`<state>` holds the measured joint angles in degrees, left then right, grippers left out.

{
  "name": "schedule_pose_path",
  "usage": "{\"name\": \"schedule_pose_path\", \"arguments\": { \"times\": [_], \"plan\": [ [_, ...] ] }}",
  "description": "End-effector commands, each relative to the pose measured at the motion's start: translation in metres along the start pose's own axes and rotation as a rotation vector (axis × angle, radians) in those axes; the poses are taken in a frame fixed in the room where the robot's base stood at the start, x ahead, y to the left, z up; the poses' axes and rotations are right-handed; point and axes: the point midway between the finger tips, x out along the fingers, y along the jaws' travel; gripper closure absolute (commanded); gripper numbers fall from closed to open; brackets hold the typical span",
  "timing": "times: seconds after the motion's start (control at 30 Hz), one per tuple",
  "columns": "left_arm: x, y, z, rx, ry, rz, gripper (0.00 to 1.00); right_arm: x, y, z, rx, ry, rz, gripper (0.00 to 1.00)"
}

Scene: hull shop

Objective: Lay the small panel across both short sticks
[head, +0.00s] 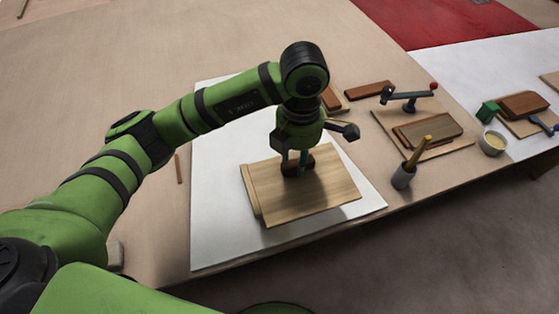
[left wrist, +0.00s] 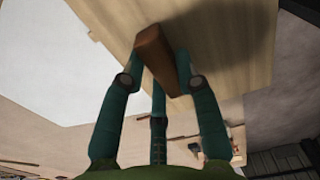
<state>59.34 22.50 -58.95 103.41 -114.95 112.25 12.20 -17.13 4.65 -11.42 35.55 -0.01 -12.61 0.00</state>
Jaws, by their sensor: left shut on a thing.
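The small panel (head: 328,192) is a light wooden board with a dark brown block grip (head: 309,164) on top. My left gripper (head: 297,163) points down and is shut on this block. In the left wrist view the teal fingers (left wrist: 160,75) stand on both sides of the block (left wrist: 154,48), with the panel (left wrist: 228,40) behind it. The panel is over the white sheet, with a shadow along its lower right. A pale wooden strip (head: 251,190) shows along its left edge. I cannot tell whether the panel rests on anything; no short sticks show clearly under it. My right gripper is not in view.
The white sheet (head: 225,235) lies on a tan table. A thin brown stick (head: 180,168) lies left of it. Brown wood pieces (head: 368,90), a clamp-like tool (head: 408,96), a grey cup (head: 403,177) and a bowl (head: 493,144) stand to the right. The table's front edge is near.

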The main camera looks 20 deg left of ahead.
Motion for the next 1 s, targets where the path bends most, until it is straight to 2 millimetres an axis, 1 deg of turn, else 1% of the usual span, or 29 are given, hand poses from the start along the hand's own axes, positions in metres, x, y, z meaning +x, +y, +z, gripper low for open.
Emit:
{"name": "schedule_pose_path", "arguments": {
  "times": [0.03,0.2,0.3,0.4,0.53,0.7,0.8,1.0],
  "plan": [
    [0.005,0.012,-0.007,-0.009,0.005,-0.002,1.0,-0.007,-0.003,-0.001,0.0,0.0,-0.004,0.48],
    [0.027,0.048,-0.021,-0.008,0.003,-0.002,1.0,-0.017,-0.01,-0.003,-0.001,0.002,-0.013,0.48],
    [0.038,0.064,-0.026,-0.004,0.001,-0.001,1.0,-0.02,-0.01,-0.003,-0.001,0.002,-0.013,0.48],
    [0.045,0.074,-0.03,-0.002,-0.001,0.0,1.0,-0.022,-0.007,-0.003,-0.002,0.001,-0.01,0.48],
    [0.052,0.079,-0.032,0.0,0.0,0.0,1.0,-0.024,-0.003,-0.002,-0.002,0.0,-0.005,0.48],
    [0.077,0.078,-0.032,0.0,0.001,-0.003,1.0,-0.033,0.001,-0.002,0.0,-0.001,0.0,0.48],
    [0.087,0.078,-0.032,0.001,-0.001,-0.001,1.0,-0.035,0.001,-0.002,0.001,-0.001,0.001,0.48],
    [0.089,0.079,-0.031,0.001,-0.002,0.002,1.0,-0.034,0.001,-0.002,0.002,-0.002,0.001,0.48]
  ]
}}
